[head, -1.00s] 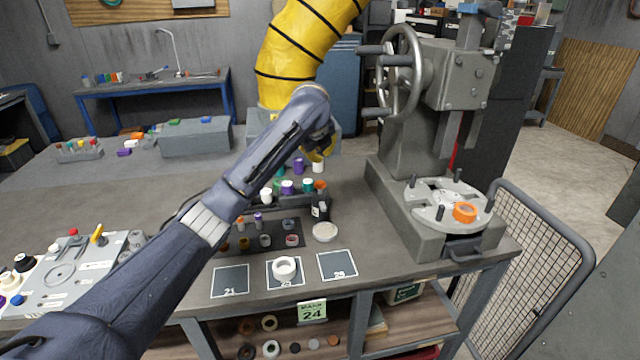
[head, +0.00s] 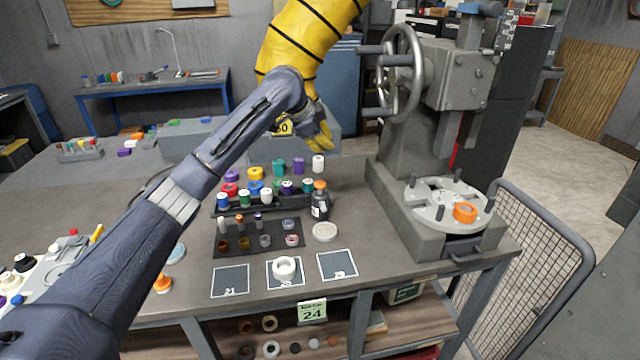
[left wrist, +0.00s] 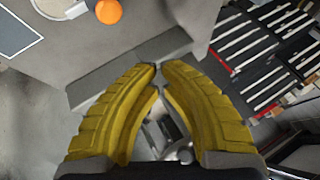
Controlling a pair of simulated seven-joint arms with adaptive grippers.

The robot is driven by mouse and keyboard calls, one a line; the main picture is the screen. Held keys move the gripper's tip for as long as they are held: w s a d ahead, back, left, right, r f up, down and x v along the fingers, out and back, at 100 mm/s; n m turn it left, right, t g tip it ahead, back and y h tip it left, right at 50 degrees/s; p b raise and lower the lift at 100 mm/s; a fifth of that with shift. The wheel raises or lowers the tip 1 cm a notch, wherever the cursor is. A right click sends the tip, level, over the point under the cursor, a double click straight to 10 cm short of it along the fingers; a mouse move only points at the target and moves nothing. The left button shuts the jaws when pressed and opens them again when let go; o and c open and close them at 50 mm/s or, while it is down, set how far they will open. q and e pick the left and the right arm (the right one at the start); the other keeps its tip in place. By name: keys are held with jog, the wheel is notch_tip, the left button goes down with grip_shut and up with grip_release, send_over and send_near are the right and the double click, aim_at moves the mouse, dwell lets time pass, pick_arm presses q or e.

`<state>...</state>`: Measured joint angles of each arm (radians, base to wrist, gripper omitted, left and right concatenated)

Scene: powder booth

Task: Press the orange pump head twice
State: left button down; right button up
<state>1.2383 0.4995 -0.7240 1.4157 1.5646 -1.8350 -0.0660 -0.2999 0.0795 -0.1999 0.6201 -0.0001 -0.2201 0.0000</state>
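A dark bottle (head: 320,205) with an orange top (head: 320,185) stands upright on the bench, right of the black rack. A round orange top (left wrist: 108,11) shows at the upper edge of the left wrist view, beside a pale dish. A smaller orange piece (head: 163,283) stands near the bench's front left. My left gripper (head: 325,142) is above and behind the bottle, apart from it. In the left wrist view its yellow fingers (left wrist: 160,68) meet at the tips with nothing between them. My right gripper is in neither view.
A grey press (head: 430,225) with a handwheel and an orange ring (head: 465,212) stands at the right. The rack (head: 235,207) of coloured caps is left of the bottle. The pale dish (head: 325,232) and square mats (head: 338,265) lie in front.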

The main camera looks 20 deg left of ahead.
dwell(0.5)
pick_arm(q)
jog(key=shift+f, duration=4.35)
jog(key=shift+f, duration=1.55)
jog(key=shift+r, duration=1.5)
jog(key=shift+r, duration=0.1)
jog(key=shift+r, duration=2.4)
